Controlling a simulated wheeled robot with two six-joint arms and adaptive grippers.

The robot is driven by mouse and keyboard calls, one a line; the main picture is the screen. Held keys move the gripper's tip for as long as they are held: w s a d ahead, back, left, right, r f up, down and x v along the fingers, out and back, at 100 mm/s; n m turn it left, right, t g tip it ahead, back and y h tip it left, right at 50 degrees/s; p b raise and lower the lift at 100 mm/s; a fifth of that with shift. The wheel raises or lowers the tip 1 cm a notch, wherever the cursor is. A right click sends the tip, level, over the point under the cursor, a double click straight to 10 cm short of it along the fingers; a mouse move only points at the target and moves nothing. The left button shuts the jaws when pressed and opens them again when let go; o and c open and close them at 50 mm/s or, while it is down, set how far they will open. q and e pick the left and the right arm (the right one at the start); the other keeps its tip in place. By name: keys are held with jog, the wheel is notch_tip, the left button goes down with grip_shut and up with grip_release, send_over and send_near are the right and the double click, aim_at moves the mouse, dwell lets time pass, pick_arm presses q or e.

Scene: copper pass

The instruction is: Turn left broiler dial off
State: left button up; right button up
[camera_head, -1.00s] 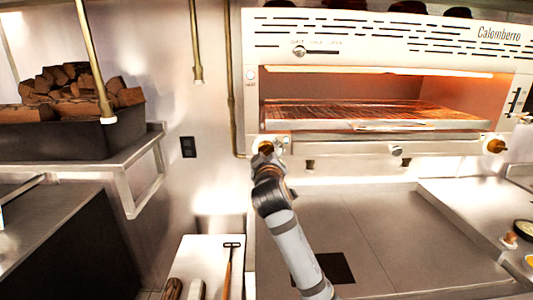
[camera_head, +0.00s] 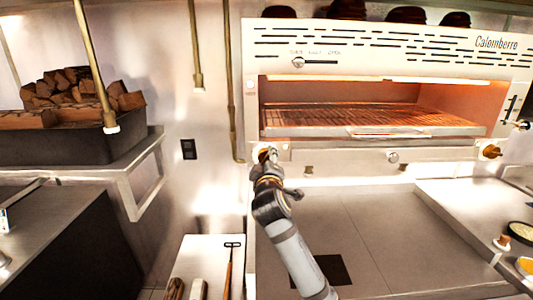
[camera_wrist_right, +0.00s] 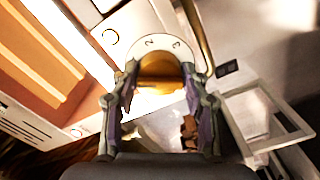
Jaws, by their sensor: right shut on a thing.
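The broiler (camera_head: 300,70) hangs on the back wall, with an orange glow inside over its rack. Its left dial, a copper-coloured knob (camera_wrist_right: 160,66), shows between the fingers in the right wrist view, with a pale marked ring around it. My right gripper (camera_head: 265,158) reaches up to the broiler's lower left corner and is shut on this dial. Its two fingers (camera_wrist_right: 160,95) lie on either side of the knob. The gripper hides most of the dial in the head view. My left gripper is not in view.
A second copper dial (camera_head: 490,151) sits at the broiler's lower right, with a small silver knob (camera_head: 392,157) between. Firewood (camera_head: 75,88) fills a dark bin at left. The steel counter (camera_head: 390,235) below the broiler is mostly clear.

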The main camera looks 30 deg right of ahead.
jog(key=n+p, duration=0.3)
jog(key=shift+r, duration=0.3)
jog(key=shift+f+n+p, duration=0.15)
jog(key=shift+n+p, duration=1.35)
jog(key=shift+n, duration=0.1)
jog(key=o, duration=1.2)
jog(key=shift+f, duration=0.1)
jog(key=shift+c, duration=0.2)
